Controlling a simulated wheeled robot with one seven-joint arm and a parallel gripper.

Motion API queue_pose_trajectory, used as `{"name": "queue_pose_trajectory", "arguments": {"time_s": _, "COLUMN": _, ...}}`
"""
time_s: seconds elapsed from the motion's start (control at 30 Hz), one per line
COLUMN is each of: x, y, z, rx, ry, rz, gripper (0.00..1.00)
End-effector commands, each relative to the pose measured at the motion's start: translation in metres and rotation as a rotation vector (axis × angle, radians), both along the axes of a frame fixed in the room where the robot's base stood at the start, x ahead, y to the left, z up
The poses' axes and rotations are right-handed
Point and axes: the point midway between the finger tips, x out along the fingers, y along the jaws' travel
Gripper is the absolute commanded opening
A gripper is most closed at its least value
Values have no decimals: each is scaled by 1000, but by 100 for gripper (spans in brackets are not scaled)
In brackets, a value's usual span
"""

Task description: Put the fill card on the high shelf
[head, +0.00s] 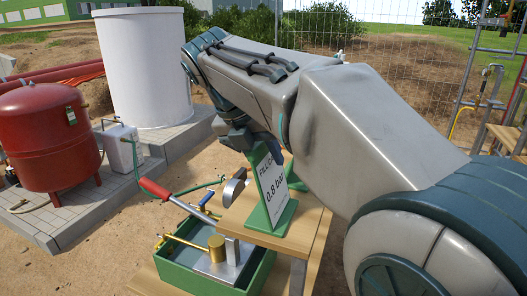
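The fill card (272,190) is a white panel on a green stand, lettered "FILL C…" and "0.8 bar". It stands upright, its green foot over a raised wooden shelf (306,238); I cannot tell whether the foot rests on the wood. My gripper (246,143), dark and partly hidden by my arm, is at the card's upper left edge. Its fingertips are not clear, so I cannot tell whether it holds the card or is only beside it. The task's high shelf is not labelled; this raised shelf may be it.
A green tray (190,255) with a hand pump (221,262) and red-handled lever (155,188) sits lower left of the shelf. A red tank (48,138) and white cylinder (145,65) stand on paving at left. Wooden boards and pipework (480,100) stand at far right.

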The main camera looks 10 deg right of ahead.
Motion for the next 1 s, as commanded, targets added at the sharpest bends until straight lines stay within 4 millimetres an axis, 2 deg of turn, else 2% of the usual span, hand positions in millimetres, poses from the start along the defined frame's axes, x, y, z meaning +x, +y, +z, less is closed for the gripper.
{"name": "queue_pose_trajectory", "arguments": {"time_s": 0.17, "x": 0, "y": 3, "z": 8, "rx": 0, "ry": -2, "rz": 2, "gripper": 36}}
{"name": "queue_pose_trajectory", "arguments": {"time_s": 0.27, "x": -2, "y": 9, "z": 19, "rx": 1, "ry": -3, "rz": 3, "gripper": 36}}
{"name": "queue_pose_trajectory", "arguments": {"time_s": 0.7, "x": -16, "y": 42, "z": 90, "rx": 2, "ry": -2, "rz": 2, "gripper": 36}}
{"name": "queue_pose_trajectory", "arguments": {"time_s": 1.0, "x": -20, "y": 50, "z": 108, "rx": 0, "ry": 1, "rz": 1, "gripper": 36}}
